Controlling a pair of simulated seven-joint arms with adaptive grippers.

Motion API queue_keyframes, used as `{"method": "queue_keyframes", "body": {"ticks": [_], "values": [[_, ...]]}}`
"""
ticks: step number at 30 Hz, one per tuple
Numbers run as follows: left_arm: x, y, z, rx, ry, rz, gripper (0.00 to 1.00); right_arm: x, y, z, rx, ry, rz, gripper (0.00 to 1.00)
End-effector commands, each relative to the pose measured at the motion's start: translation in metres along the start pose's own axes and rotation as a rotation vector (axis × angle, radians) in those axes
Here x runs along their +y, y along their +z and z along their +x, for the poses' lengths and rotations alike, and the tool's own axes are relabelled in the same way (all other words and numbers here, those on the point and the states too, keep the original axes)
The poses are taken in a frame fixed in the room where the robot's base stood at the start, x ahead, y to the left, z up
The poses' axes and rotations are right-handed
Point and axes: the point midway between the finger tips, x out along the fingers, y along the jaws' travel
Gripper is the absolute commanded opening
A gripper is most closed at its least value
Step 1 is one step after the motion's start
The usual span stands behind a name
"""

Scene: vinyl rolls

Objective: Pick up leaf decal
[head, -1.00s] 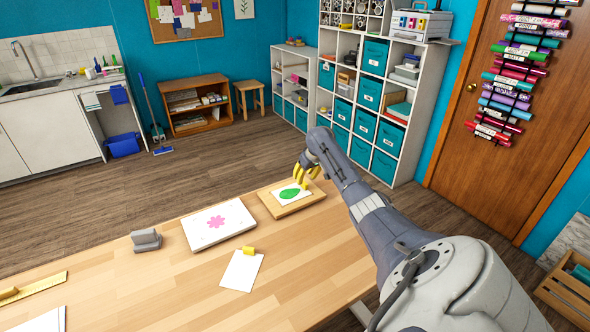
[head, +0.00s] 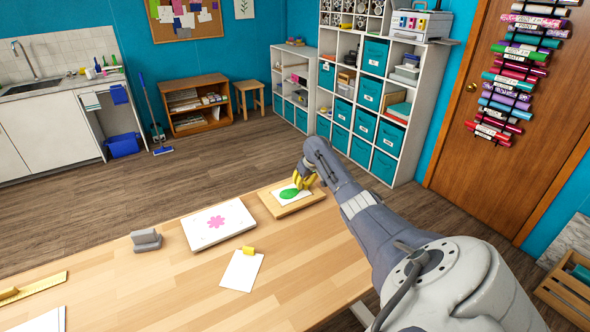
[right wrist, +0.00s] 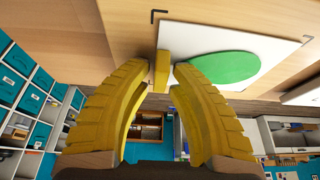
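The leaf decal (head: 289,193) is a green oval on a white sheet, lying on a light wooden board (head: 270,205) at the table's far edge. In the right wrist view the green leaf (right wrist: 220,67) lies right of my fingers, and its white sheet (right wrist: 270,30) carries a small yellow tab (right wrist: 162,70) on its near left edge. My right gripper (head: 305,181) is over the board's right end. In the wrist view its yellow fingers (right wrist: 160,82) are open, with the tab between the tips; contact is unclear. My left gripper is out of view.
A white board with a pink flower (head: 217,224) stands left of the wooden board. A white sheet with a yellow tab (head: 241,270) lies nearer. A grey block (head: 146,240) and a yellow ruler (head: 38,286) are further left.

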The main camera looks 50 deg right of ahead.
Motion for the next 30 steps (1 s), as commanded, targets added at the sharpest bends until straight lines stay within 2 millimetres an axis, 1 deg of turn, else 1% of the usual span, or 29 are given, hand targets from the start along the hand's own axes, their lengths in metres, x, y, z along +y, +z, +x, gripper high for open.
{"method": "queue_keyframes", "body": {"ticks": [1,4,5,20,23,26,29,30], "values": [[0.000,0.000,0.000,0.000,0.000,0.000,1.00,0.000,0.000,0.000,0.000,0.000,0.000,0.13],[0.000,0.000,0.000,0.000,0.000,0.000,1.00,0.000,0.000,0.000,0.000,0.000,0.000,0.01],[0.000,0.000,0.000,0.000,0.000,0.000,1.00,0.000,0.000,0.000,0.000,0.000,0.000,0.00],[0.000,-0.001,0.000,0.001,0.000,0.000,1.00,0.000,-0.001,-0.002,0.001,0.000,0.000,0.00],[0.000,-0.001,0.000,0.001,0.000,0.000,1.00,0.001,-0.003,-0.006,0.001,0.001,0.000,0.00],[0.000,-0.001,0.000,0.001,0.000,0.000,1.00,0.001,-0.007,-0.015,0.003,0.001,0.001,0.00],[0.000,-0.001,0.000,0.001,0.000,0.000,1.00,0.001,-0.012,-0.028,0.004,0.001,-0.001,0.00],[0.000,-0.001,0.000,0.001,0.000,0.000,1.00,0.001,-0.016,-0.036,0.005,0.001,-0.001,0.00]]}}
